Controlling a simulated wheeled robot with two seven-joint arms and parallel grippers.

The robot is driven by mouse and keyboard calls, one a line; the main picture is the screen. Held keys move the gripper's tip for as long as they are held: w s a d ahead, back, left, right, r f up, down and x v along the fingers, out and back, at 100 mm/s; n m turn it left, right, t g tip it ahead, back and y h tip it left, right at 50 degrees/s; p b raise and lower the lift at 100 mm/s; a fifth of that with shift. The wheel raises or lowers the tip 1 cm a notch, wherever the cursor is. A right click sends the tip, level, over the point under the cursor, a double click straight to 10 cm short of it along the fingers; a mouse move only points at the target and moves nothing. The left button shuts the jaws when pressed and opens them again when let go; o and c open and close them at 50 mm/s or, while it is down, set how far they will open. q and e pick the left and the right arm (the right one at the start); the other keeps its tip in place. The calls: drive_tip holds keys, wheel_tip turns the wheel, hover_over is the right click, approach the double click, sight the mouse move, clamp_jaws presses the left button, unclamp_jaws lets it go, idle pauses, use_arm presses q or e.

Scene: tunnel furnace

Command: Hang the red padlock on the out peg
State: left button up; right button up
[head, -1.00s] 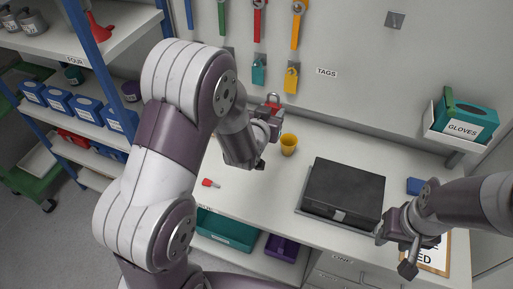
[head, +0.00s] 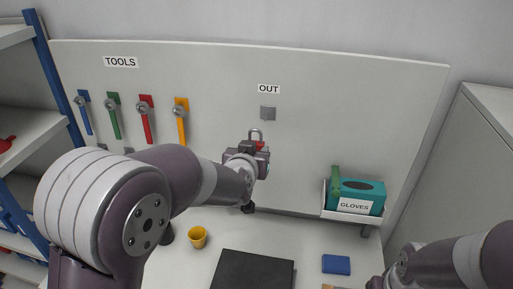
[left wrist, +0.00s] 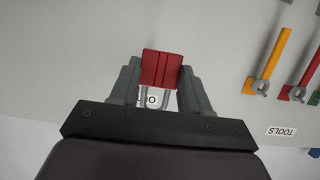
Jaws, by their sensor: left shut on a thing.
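The red padlock (head: 261,146) is held by my left gripper (head: 255,148) in front of the white wall panel, its grey shackle upward in the head view. In the left wrist view the red body (left wrist: 161,69) sits between the two fingers (left wrist: 158,80), and part of the OUT label (left wrist: 152,101) shows by the shackle. The out peg (head: 268,113) is a small grey square mount under the OUT label (head: 268,89). The padlock appears just below it and slightly left; depth is unclear. My right gripper (head: 378,282) is at the bottom edge, partly cut off.
Several tools hang under the TOOLS label (head: 121,62) at left. A gloves box (head: 356,196) sits in a holder at right. The panel around the peg is clear.

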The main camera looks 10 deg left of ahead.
sight(263, 143)
use_arm(q)
drive_tip(key=w, duration=0.1)
drive_tip(key=w+d, duration=0.1)
drive_tip(key=w, duration=0.2)
drive_tip(key=shift+w+d+f, duration=0.25)
drive_tip(key=shift+w+f, duration=0.05)
drive_tip(key=shift+w, duration=0.1)
drive_tip(key=shift+w+a, duration=0.55)
drive_tip(key=shift+w, duration=0.2)
drive_tip(key=shift+w+d+f, duration=0.2)
drive_tip(key=shift+w+d, duration=0.1)
drive_tip(key=shift+w, duration=0.35)
use_arm(e)
drive_tip(key=shift+w+d, duration=0.2)
drive_tip(key=shift+d, duration=0.25)
use_arm(q)
drive_tip(key=shift+s+a, duration=0.1)
drive_tip(key=shift+a, duration=0.05)
use_arm(e)
drive_tip(key=shift+s+a, duration=0.1)
drive_tip(key=shift+a, duration=0.05)
use_arm(q)
drive_tip(key=shift+d, duration=0.2)
drive_tip(key=shift+r, duration=0.1)
use_arm(e)
drive_tip(key=shift+r, duration=0.1)
